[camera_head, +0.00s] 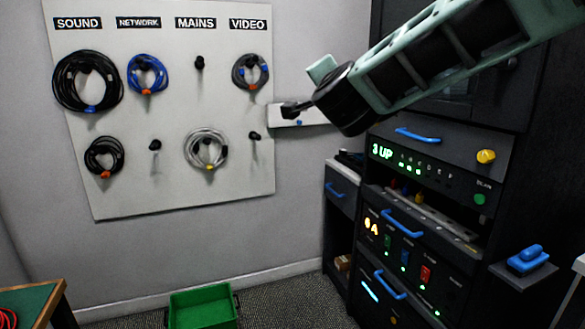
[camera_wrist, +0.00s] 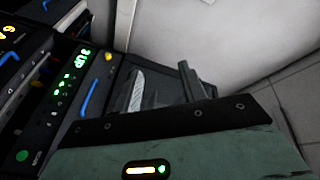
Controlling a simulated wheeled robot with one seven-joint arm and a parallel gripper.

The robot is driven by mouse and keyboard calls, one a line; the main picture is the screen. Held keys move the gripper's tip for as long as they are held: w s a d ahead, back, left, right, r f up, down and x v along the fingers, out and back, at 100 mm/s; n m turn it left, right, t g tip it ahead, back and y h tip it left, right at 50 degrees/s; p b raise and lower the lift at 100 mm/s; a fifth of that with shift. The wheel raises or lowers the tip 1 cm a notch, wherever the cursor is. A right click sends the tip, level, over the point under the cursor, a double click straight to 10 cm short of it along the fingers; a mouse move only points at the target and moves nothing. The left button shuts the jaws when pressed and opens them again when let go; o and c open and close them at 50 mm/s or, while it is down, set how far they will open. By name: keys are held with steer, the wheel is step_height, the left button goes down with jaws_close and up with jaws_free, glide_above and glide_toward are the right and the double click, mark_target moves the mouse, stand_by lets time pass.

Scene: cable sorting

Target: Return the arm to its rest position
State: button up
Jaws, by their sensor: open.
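My arm (camera_head: 440,52) reaches in from the upper right in the head view, pale green with a black wrist.
A white board (camera_head: 130,185) holds coiled cables on pegs under SOUND, NETWORK, MAINS and VIDEO; some pegs are bare. A dark equipment rack (camera_head: 490,200) with blue handles stands close below my arm. A green crate (camera_head: 203,308) is on the floor. A green-topped table (camera_head: 30,300) is lower left.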

steer(key=s+a+f+n+g+y+p, duration=0.2)
steer(key=s+a+f+n+g+y, duration=0.3)
steer(key=s, duration=0.4)
steer(key=s+a+f+n+g+y+p, duration=0.1)
steer(key=s+a+f+n+g+y, duration=0.1)
steer(key=s+f+n+g, duration=0.45)
steer(key=s+d+f+n+g+h+p, duration=0.1)
steer(key=s+d+f+n+g+h, duration=0.1)
steer(key=s, duration=0.6)
steer(key=s+d+f+n+g+h+p, duration=0.1)
steer(key=s+d+f+n+g+h, duration=0.1)
steer(key=s+d+f, duration=0.3)
steer(key=s+d+f+n+g+h+p, duration=0.1)
steer(key=s+d+f+n+g+h, duration=0.1)
steer(key=s+d, duration=0.4)
steer(key=s+f+n+g, duration=0.1)
steer(key=s, duration=0.4)
steer(key=shift+s+d+f, duration=0.3)
steer(key=shift+s+f, duration=0.05)
steer(key=shift+f, duration=0.05)
